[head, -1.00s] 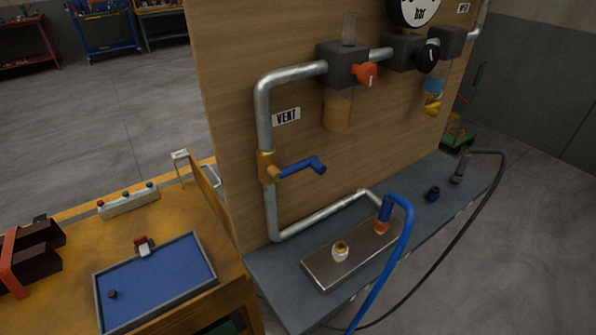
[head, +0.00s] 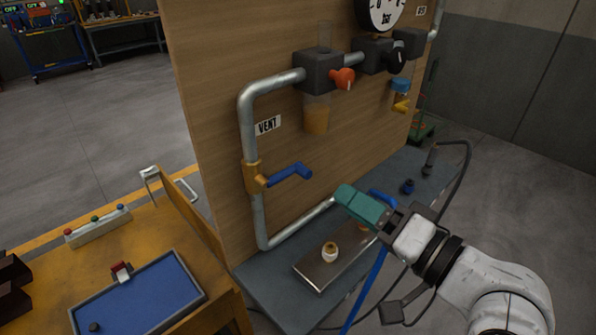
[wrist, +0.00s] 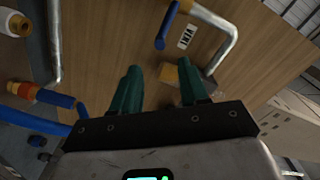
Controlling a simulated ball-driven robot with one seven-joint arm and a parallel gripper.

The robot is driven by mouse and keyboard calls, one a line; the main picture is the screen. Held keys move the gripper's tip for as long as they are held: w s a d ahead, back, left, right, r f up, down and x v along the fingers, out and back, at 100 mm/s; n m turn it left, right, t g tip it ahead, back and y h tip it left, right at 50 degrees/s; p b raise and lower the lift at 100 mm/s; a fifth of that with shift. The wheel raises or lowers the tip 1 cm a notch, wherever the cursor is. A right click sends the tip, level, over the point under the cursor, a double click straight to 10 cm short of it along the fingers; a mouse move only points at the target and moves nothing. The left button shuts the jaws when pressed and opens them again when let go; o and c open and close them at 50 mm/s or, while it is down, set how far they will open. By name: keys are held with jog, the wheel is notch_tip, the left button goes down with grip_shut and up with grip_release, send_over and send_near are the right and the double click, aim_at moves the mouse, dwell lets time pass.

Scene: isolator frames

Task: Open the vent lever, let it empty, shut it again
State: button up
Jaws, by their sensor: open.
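The vent lever (head: 290,174) is a blue handle on a brass valve (head: 254,177) in the vertical grey pipe below the VENT label (head: 267,125). It points to the right and out from the board, across the pipe. In the wrist view the blue lever (wrist: 166,30) hangs at the top, beyond the fingertips. My gripper (head: 345,195) has green fingers and is below and right of the lever, apart from it. In the wrist view my gripper (wrist: 160,70) shows its two fingers spread with nothing between them.
An orange knob (head: 343,78) and a cup of amber liquid (head: 316,115) are above the lever. A metal plate (head: 318,272) with a small white-and-brass fitting (head: 330,252) lies below. A blue hose (head: 366,290) and blue tray (head: 140,298) are nearby.

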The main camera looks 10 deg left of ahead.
aim_at(306, 169)
jog(key=p+x, duration=0.1)
jog(key=x, duration=0.9)
jog(key=shift+w+a, duration=0.2)
jog(key=shift+a, duration=0.05)
jog(key=shift+f, duration=0.1)
grip_shut()
